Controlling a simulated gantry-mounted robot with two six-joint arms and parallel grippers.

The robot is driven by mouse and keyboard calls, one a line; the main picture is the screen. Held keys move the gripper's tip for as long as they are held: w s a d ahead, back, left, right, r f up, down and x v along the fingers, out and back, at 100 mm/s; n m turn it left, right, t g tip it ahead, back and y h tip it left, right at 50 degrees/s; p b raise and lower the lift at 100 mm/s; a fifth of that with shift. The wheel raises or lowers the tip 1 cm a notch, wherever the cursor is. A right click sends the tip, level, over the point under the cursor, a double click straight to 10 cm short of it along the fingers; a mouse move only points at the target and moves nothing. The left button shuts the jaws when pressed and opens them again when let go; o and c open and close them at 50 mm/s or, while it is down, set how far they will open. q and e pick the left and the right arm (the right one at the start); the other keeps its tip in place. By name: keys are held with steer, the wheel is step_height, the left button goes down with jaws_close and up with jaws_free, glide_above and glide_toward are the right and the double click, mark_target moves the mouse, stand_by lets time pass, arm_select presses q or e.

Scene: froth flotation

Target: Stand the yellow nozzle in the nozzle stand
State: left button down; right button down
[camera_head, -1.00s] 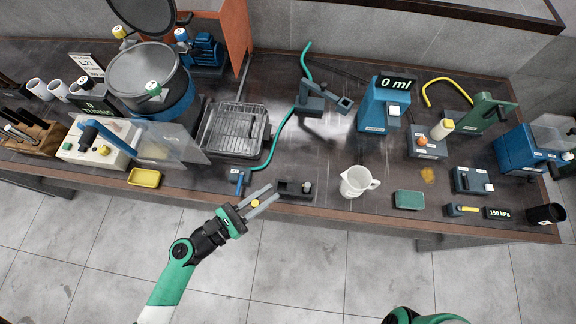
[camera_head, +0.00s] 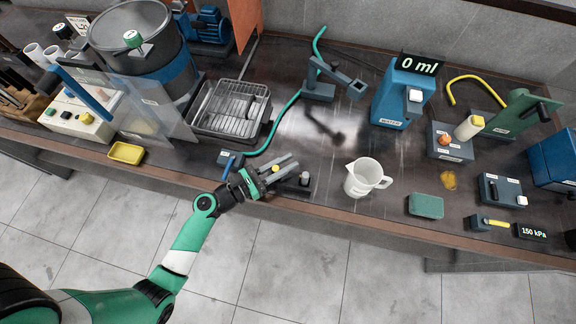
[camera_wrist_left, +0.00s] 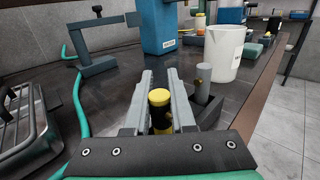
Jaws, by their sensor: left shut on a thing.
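My left gripper (camera_head: 273,176) is shut on the yellow nozzle (camera_head: 277,169), a short dark cylinder with a yellow top. In the left wrist view the nozzle (camera_wrist_left: 158,97) stands roughly upright between the two grey fingers. A low dark block (camera_head: 292,188), which looks like the nozzle stand, is at the table's front edge, partly hidden by the gripper. A grey-topped peg (camera_head: 304,179) rises from its right end, and it also shows in the left wrist view (camera_wrist_left: 203,76). I cannot tell whether the nozzle touches the block. My right gripper is not in view.
A white jug (camera_head: 362,180) stands right of the block. A small blue-handled piece (camera_head: 229,160) is to the left, by a green hose (camera_head: 268,142). A wire-rack tray (camera_head: 206,128) lies behind on the left. A green sponge (camera_head: 426,206) is farther right.

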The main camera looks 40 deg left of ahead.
arm_select(q)
steer(key=shift+f, duration=0.2)
steer(key=c, duration=0.8)
jaws_free()
steer(key=shift+r, duration=0.1)
steer(key=shift+o, duration=0.2)
